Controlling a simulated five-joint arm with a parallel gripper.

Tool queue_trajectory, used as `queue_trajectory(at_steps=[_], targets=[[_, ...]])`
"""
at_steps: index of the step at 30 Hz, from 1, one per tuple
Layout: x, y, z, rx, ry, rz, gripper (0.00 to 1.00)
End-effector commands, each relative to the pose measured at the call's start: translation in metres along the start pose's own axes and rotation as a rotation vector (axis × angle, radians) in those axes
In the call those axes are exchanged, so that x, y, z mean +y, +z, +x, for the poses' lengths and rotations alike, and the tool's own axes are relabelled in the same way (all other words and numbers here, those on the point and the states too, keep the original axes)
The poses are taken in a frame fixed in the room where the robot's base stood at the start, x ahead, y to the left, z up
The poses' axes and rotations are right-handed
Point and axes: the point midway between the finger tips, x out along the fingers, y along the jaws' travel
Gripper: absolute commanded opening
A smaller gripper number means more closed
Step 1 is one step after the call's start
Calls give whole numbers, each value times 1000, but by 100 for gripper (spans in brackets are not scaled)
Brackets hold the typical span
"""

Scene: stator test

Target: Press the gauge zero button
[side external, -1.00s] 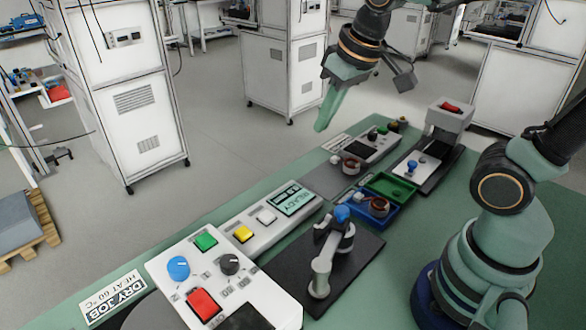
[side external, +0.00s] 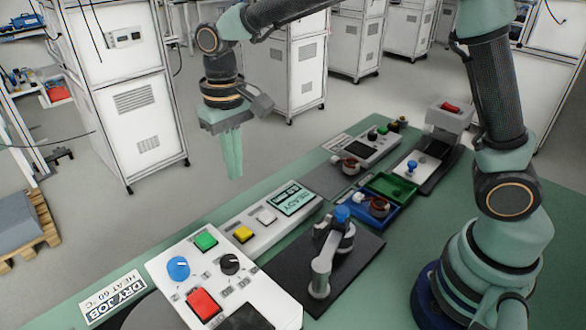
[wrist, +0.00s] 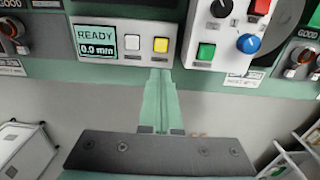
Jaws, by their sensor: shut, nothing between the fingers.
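The gauge (side external: 262,232) is a long light box with a display reading READY (side external: 291,199), a white button (side external: 267,217) and a yellow button (side external: 243,234). In the wrist view the display (wrist: 97,40) reads READY and 0.0 mm, with the white button (wrist: 132,42) and yellow button (wrist: 161,45) beside it. The button labels are too small to read. My gripper (side external: 234,177) is shut and empty, pointing down, above and beyond the gauge's far side. In the wrist view its fingertips (wrist: 160,75) line up below the yellow button, apart from it.
A control box (side external: 222,283) with a green button, red button, blue knob and black knob stands beside the gauge. A dark plate with a blue-knobbed lever (side external: 343,215) stands in front. Blue and green trays (side external: 393,187) lie to the right. Air around my gripper is clear.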

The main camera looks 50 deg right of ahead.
Motion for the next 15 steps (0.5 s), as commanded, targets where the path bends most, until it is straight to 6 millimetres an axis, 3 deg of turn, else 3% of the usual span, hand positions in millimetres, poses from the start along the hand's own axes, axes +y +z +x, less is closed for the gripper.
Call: queue_trajectory(at_steps=[15], targets=[[-1,0,10,-6,2,0,0]])
